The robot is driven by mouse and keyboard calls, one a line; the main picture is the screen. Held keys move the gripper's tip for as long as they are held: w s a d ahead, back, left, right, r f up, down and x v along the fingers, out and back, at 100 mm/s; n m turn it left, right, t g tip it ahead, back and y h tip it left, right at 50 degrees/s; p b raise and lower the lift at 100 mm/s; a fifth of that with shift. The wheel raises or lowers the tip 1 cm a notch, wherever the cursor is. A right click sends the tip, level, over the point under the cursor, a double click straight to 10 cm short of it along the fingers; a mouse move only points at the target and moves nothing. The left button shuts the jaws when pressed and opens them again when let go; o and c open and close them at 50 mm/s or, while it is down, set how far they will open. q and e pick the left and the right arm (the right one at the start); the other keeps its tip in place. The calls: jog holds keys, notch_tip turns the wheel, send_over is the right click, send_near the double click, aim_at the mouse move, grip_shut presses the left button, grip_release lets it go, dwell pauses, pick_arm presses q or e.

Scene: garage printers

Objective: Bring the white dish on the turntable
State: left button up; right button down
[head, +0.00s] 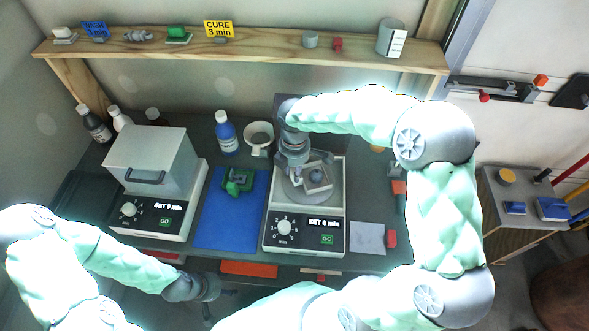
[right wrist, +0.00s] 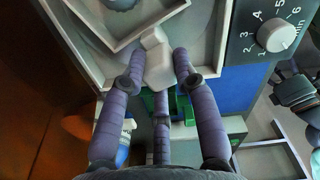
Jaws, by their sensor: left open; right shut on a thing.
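The white dish (head: 318,184), small and square with raised walls, is over the round grey turntable (head: 291,192) of the right-hand machine. I cannot tell whether it touches the turntable. My right gripper (head: 298,172) is beside the dish, shut on a pale block-like grip. In the right wrist view the fingers (right wrist: 157,72) close around this grip, by the wall of the dish (right wrist: 119,38). The arm and fingers hide part of the dish. My left gripper (head: 208,289) is open and empty at the bench's front edge.
A closed grey hood machine (head: 150,160) stands left. A green part (head: 238,180) lies on a blue mat (head: 228,225) between machines. A blue bottle (head: 227,135) and white cup (head: 259,138) stand behind. A shelf (head: 250,48) crosses the back wall.

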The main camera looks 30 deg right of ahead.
jog(key=c, duration=0.9)
grip_release()
jog(key=shift+c, duration=0.2)
notch_tip(320, 180, up, 12)
jog(key=p, duration=0.3)
jog(key=shift+r, duration=0.15)
